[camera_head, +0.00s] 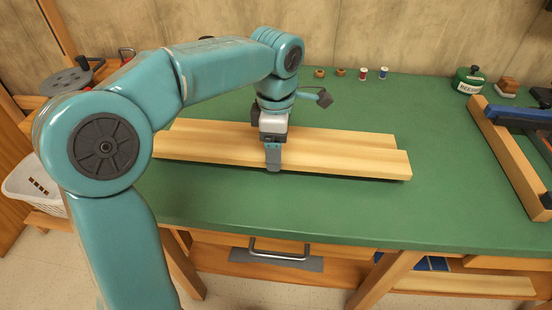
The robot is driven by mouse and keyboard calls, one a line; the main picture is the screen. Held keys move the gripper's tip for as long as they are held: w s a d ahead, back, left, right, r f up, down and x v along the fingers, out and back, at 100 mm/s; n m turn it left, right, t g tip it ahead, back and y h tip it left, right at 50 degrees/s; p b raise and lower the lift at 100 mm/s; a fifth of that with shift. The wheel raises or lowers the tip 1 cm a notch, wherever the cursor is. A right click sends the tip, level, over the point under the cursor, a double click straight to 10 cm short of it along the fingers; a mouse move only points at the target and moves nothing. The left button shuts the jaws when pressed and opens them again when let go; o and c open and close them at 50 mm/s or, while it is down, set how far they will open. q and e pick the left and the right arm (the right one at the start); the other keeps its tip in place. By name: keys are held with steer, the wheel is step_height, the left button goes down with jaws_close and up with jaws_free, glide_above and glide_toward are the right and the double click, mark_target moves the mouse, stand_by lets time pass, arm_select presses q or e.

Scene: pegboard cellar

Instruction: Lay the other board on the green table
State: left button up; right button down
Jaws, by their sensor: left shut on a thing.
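Two pale wooden boards lie side by side, almost parallel, at the green table (340,215). The front board (340,162) is gripped near its middle by my left gripper (273,158), which reaches down from above. One finger shows on the board's near side; the other is hidden. A dark shadow runs under the front board's near edge, and I cannot tell whether it touches the table. The rear board (340,139) lies just behind it, partly hidden by the front board and my gripper. My right gripper is out of view.
Small spools (363,74) stand along the back wall. A wooden piece with a blue and black clamp (518,115) lies at the right. The front middle of the table is clear.

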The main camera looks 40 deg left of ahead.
arm_select(q)
step_height(320, 180, down, 3)
steer(key=shift+w+f+b, duration=0.1)
steer(key=shift+f+b, duration=0.05)
steer(key=shift+b, duration=0.25)
steer(key=o, duration=1.1)
steer(key=shift+f, duration=0.1)
